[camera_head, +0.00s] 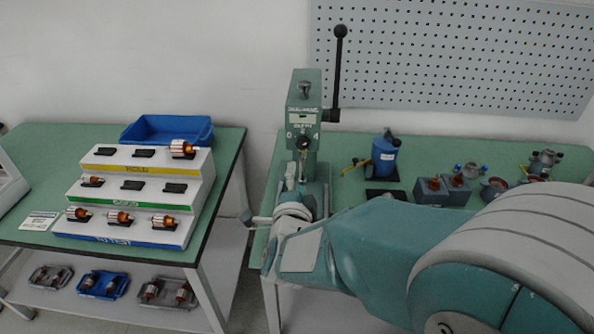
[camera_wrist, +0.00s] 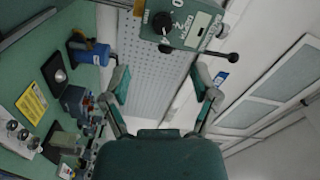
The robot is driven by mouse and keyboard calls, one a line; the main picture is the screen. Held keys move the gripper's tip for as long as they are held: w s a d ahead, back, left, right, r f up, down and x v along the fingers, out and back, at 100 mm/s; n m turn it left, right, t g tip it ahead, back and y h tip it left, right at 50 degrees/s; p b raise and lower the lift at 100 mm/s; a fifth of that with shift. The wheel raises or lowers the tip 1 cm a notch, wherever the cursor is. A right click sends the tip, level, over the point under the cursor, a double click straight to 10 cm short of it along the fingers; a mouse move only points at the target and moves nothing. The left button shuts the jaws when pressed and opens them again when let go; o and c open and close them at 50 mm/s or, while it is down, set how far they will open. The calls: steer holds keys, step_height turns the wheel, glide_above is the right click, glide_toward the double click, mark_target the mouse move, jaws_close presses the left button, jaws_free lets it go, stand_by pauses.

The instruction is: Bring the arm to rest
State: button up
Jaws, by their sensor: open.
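My gripper (camera_wrist: 160,82) is open in the wrist view, its two fingers apart with nothing between them. The pegboard shows behind the gap. My teal arm (camera_head: 380,250) reaches from the lower right of the head view toward the foot of the green press (camera_head: 303,125). The fingers are not clearly visible in that view. The press head (camera_wrist: 195,25) is beyond the right fingertip in the wrist view, with its black-knobbed lever close to that finger; I cannot tell the exact gap.
A stepped rack (camera_head: 130,235) with several copper-wound parts and a blue bin (camera_head: 165,131) stand on the left table. A blue bottle (camera_head: 385,155) and several small devices (camera_head: 443,190) stand on the right bench. A pegboard (camera_head: 460,50) hangs behind. A gap separates the tables.

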stand_by(0.4)
steer(key=s+d+n+g, duration=0.6)
steer(key=s+d, duration=0.3)
steer(key=s, duration=0.2)
steer(key=s+d+r+n+g, duration=0.1)
steer(key=s+d+n+g, duration=0.5)
steer(key=s, duration=0.5)
steer(key=d+n, duration=0.2)
steer(key=shift+s+d+n+y, duration=0.15)
steer(key=shift+d+n+y, duration=0.15)
steer(key=shift+d+n, duration=0.1)
